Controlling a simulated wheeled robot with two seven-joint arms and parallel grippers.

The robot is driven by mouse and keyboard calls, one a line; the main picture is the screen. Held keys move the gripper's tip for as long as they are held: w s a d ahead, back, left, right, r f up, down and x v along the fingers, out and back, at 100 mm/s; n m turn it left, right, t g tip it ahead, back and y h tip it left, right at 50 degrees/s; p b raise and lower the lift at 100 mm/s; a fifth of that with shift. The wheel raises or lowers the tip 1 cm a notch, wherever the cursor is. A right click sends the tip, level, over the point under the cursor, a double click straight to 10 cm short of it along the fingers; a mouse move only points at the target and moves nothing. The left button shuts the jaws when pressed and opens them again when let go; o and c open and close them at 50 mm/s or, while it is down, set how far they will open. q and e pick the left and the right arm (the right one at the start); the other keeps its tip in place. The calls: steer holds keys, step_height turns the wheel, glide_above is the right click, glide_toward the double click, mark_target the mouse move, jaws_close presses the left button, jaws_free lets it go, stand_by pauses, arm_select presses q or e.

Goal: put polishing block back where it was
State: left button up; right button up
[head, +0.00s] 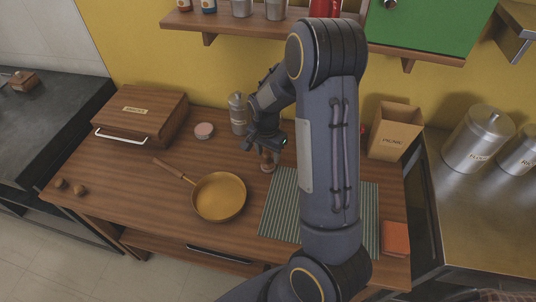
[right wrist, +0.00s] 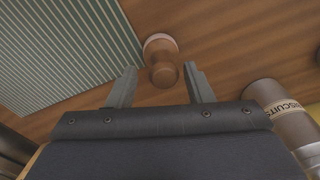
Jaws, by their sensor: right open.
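A small turned wooden piece with a rounded knob and a paler, wider base, likely the polishing block, stands on the wooden table at the striped mat's back left corner (head: 268,165). In the right wrist view, this wooden piece (right wrist: 163,68) shows between and just beyond my fingertips. My right gripper (head: 264,146) is above it, pointing down. Its two fingers (right wrist: 159,78) are apart, one on each side of the knob, with nothing gripped. In the head view the gripper partly hides the piece. My left gripper is not in view.
A striped mat (head: 279,214) lies beside the piece.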

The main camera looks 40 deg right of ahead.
step_height(320, 180, up, 10)
steer(key=r, duration=0.1)
steer(key=s+a+r+n+t+y, duration=0.2)
steer(key=s+a+r+n, duration=0.2)
steer(key=s+a+n, duration=0.2)
steer(key=s+a+r+n+t+y, duration=0.2)
steer(key=s+a+n, duration=0.4)
steer(key=s, duration=0.8)
steer(key=a+r+t, duration=0.1)
steer(key=a+r, duration=0.1)
steer(key=a, duration=0.1)
steer(key=shift+a+y, duration=0.3)
steer(key=shift+a, duration=0.1)
